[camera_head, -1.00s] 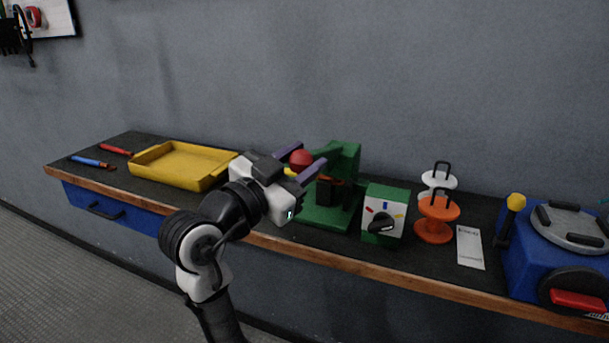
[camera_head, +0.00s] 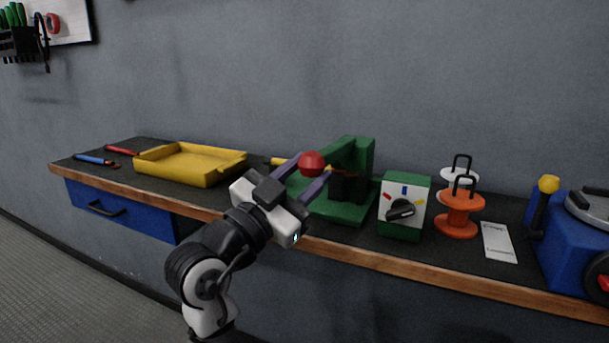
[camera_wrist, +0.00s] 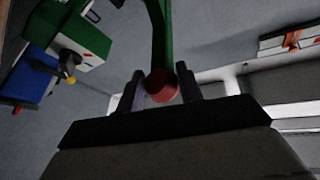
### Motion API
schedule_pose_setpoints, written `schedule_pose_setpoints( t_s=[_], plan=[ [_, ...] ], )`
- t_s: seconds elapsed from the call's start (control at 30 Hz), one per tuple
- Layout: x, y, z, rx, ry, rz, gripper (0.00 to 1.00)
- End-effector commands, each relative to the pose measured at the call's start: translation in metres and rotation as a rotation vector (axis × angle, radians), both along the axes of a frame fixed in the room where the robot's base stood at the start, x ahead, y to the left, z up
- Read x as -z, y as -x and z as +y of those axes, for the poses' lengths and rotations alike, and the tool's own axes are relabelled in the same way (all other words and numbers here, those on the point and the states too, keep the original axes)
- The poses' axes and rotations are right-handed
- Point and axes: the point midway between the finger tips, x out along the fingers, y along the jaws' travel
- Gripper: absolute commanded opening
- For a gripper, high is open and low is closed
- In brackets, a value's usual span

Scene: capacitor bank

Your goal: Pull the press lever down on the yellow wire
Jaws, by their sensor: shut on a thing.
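The green press (camera_head: 352,152) stands on the bench with a black block on its front. Its lever ends in a red ball knob (camera_head: 312,163). My gripper (camera_head: 313,167), with purple fingers, is shut on this knob, one finger on each side. In the wrist view the red knob (camera_wrist: 161,86) sits between the two fingertips (camera_wrist: 160,85), and the green lever bar (camera_wrist: 159,35) runs up from it. A short yellow piece (camera_head: 281,161), perhaps the yellow wire, shows left of the fingers. The rest of it is hidden behind the gripper and press.
A green-sided box with a black dial (camera_head: 404,207) is right of the press. Beyond it are an orange spool (camera_head: 460,212), a white card (camera_head: 499,242) and a blue machine (camera_head: 575,240). A yellow tray (camera_head: 190,177) lies to the left.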

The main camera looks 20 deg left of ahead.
Motion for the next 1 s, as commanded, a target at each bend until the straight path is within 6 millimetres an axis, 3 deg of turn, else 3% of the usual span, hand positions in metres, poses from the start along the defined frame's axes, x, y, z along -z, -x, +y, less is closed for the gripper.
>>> schedule_pose_setpoints(
  t_s=[0.03, 0.4, 0.43, 0.57, 1.0],
  plan=[
    [0.0095, -0.0033, -0.0103, 0.027, -0.012, 0.025, 0.00],
    [0.0093, -0.0033, -0.0117, 0.030, -0.014, 0.024, 0.00],
    [0.0094, -0.0034, -0.0116, 0.029, -0.014, 0.024, 0.40],
    [0.0090, -0.0036, -0.0111, 0.028, -0.013, 0.025, 0.57],
    [0.0048, -0.0021, -0.0070, 0.018, -0.011, 0.017, 0.58]
  ],
)
